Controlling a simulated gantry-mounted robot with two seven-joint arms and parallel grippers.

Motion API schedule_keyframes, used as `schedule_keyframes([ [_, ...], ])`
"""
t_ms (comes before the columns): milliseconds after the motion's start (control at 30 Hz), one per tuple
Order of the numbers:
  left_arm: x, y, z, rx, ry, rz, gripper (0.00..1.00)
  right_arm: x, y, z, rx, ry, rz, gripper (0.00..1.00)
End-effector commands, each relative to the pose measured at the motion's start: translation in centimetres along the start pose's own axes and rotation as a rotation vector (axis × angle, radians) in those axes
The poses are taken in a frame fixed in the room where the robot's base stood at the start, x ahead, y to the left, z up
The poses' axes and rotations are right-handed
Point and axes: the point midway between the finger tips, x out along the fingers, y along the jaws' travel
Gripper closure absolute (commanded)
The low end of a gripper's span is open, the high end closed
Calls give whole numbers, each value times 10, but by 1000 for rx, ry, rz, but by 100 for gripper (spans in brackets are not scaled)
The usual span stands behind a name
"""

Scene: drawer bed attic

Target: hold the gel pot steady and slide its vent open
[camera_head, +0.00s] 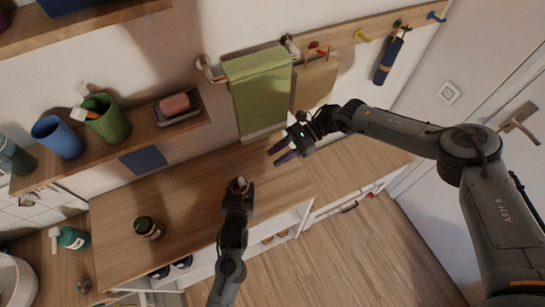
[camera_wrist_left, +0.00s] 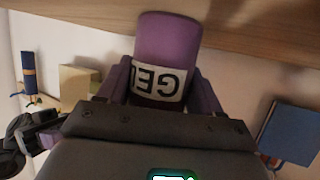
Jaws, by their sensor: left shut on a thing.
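The gel pot (camera_wrist_left: 167,42) is a purple cylinder with a white label reading GEL, upside down in the left wrist view. My left gripper (camera_head: 239,187) is shut on it, one finger on each side, above the wooden counter (camera_head: 188,197). In the head view the pot is mostly hidden by the gripper. I cannot make out the vent or tell whether the pot touches the counter. My right gripper (camera_head: 283,151) is open and empty, up and to the right of the left one, its two dark fingers apart.
A dark jar (camera_head: 148,228) stands on the counter to the left. A green towel (camera_head: 259,92) and a tan bag (camera_head: 314,82) hang behind the right gripper. A wooden shelf (camera_head: 150,137) holds cups and a soap dish. The counter between jar and left gripper is clear.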

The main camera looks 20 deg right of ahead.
Motion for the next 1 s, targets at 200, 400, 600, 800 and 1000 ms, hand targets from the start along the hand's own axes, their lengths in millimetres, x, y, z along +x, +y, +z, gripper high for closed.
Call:
schedule_keyframes([
  [200, 0, 0, 1, 0, -1, 0, 70, -1, 0, 0, 0, 0, 0, 66],
  [400, 0, 0, 1, 0, -1, 0, 27, 0, 0, 0, 0, 0, 0, 66],
  [600, 0, 0, 0, 0, -1, 0, 5, 0, 0, 0, 0, 0, 1, 66],
  [800, 0, 0, 0, 0, 0, 0, 5, 0, 0, 0, 0, 0, 1, 66],
  [1000, -8, 0, 1, 0, -1, 0, 5, 0, 0, 0, 0, 0, 1, 66],
])
